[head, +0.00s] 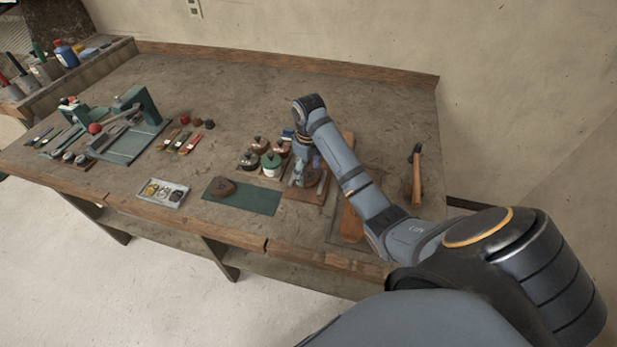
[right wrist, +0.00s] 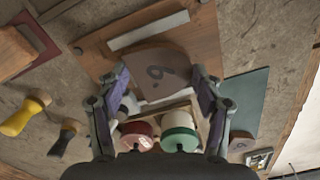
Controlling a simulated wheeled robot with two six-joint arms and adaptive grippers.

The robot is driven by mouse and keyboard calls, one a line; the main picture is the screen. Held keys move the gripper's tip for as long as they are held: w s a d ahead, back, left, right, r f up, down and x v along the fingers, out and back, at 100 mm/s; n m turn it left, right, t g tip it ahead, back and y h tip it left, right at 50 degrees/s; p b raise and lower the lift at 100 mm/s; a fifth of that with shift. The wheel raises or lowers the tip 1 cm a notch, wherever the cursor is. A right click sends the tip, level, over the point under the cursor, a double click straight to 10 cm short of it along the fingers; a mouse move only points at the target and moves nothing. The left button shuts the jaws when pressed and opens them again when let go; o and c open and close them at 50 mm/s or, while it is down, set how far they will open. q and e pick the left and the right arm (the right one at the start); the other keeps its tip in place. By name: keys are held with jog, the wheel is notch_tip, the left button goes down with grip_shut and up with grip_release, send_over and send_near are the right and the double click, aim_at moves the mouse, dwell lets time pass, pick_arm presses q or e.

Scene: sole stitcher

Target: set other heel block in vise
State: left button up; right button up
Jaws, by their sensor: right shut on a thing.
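My right gripper (right wrist: 162,78) is shut on a brown heel block (right wrist: 155,76) with a dark curved mark like a numeral on its top. It holds the block over a wooden board (right wrist: 205,45) that has a pale bar (right wrist: 148,30) across it; I cannot tell whether the block touches the board. In the head view the right gripper (head: 307,172) is over this board (head: 303,195), partly hiding it. A second brown heel block (head: 224,187) lies on the green mat (head: 260,199) left of the board. A green bench device (head: 138,103), possibly the vise, stands far left. My left gripper is not in view.
Lidded jars (head: 271,163) stand close behind the board, near my fingers. A grey tray (head: 162,193) with small parts is at the front edge. A hammer (head: 416,170) lies at right. Several tools (head: 187,142) lie at left. The bench's middle back is clear.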

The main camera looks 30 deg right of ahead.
aim_at(309, 174)
jog(key=shift+f, duration=0.55)
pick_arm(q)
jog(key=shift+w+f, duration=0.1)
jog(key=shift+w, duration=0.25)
pick_arm(e)
jog(key=shift+r, duration=0.1)
jog(key=o, duration=1.3)
jog(key=shift+c, duration=0.2)
jog(key=shift+r, duration=0.15)
pick_arm(q)
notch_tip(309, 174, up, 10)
jog(key=p, duration=1)
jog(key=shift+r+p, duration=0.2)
jog(key=shift+p, duration=0.15)
pick_arm(e)
notch_tip(309, 174, up, 12)
